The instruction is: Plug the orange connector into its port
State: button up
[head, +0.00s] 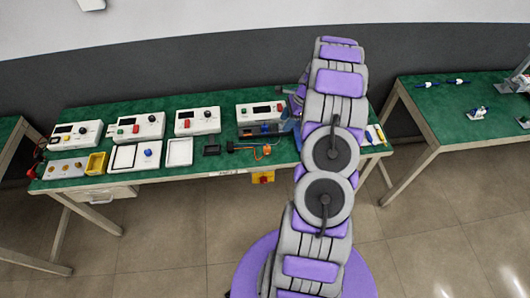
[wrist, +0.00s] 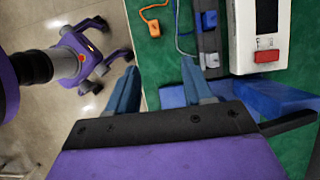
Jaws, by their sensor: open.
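The orange connector (wrist: 153,28) lies on the green table top near its edge, at the top of the wrist view, with an orange cable curling from it. In the head view the orange cable and connector (head: 262,152) lie near the table's front edge. A dark strip (wrist: 208,42) beside it holds a blue connector (wrist: 208,20) and a whitish piece (wrist: 212,60). I cannot make out which opening is the orange port. My gripper (wrist: 160,75) is open and empty, its fingers apart from the connector. In the head view my arm mostly hides it.
A white box with a red button (wrist: 267,57) stands right of the strip. Another green table (head: 450,100) stands at the right.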

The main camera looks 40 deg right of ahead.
send_near(268, 147)
jog(key=f, duration=0.2)
jog(key=w+f+b, duration=0.1)
jog(key=f, duration=0.1)
jog(key=shift+a, duration=0.2)
jog(key=a+f, duration=0.1)
jog(key=f, duration=0.1)
jog(key=a+f+b, duration=0.1)
jog(key=a+f, duration=0.1)
jog(key=shift+w+a, duration=0.1)
jog(key=shift+w, duration=0.25)
jog(key=shift+w+f, duration=0.1)
jog(key=shift+f, duration=0.1)
jog(key=shift+d+f, duration=0.1)
jog(key=shift+d, duration=0.25)
jog(key=shift+a, duration=0.35)
jog(key=c, duration=0.8)
jog(key=shift+d, duration=0.15)
grip_shut()
